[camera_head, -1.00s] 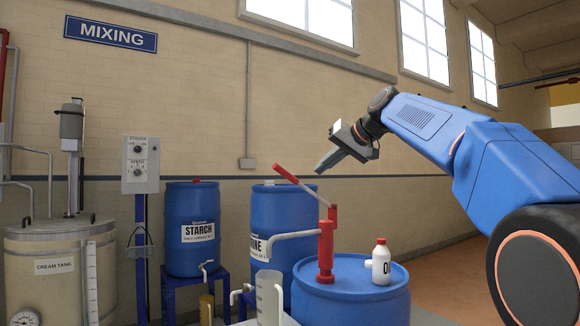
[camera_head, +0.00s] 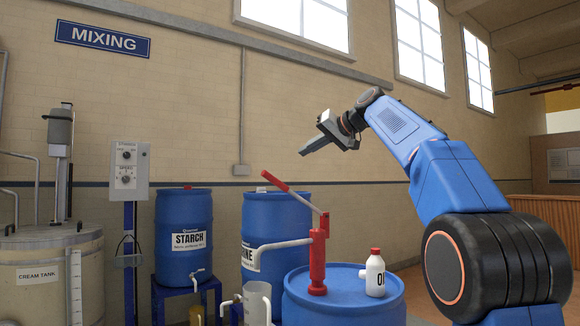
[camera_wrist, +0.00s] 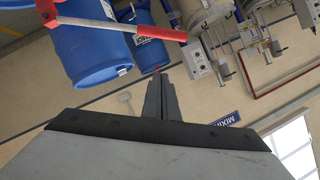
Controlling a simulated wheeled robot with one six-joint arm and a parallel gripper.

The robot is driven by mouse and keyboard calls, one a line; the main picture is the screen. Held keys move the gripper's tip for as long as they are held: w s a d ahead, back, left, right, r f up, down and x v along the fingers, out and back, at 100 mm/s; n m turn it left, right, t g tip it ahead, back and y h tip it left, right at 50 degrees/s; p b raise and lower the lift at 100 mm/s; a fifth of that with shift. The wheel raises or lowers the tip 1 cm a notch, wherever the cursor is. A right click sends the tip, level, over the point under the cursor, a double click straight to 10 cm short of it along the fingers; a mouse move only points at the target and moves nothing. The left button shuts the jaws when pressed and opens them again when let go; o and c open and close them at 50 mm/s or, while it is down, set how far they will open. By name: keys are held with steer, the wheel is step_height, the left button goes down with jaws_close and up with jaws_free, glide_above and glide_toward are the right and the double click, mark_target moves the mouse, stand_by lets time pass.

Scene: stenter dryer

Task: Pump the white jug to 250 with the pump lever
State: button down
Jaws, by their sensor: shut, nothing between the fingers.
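The red pump (camera_head: 317,262) stands upright on a blue drum (camera_head: 345,306). Its lever (camera_head: 291,192), with a red grip, slants up to the left. A pale spout runs left from the pump toward the white jug (camera_head: 257,302), a translucent graduated vessel in front of the drums; its liquid level cannot be read. My gripper (camera_head: 304,151) is shut and empty, in the air above and slightly right of the lever's grip, apart from it. In the wrist view my closed fingers (camera_wrist: 160,100) point toward the drums, and the red and grey lever (camera_wrist: 125,30) crosses the top left.
A white bottle with a red cap (camera_head: 375,276) stands on the drum right of the pump. A blue STARCH drum (camera_head: 184,225) and another blue drum (camera_head: 262,215) stand behind on stands. The cream tank (camera_head: 48,270) and a control box (camera_head: 129,165) are at left. Air around my gripper is free.

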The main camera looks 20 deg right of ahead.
steer(key=w+a+f, duration=0.6)
steer(key=f, duration=0.1)
steer(key=shift+w+a, duration=0.15)
steer(key=shift+a, duration=0.1)
stand_by(0.5)
stand_by(0.3)
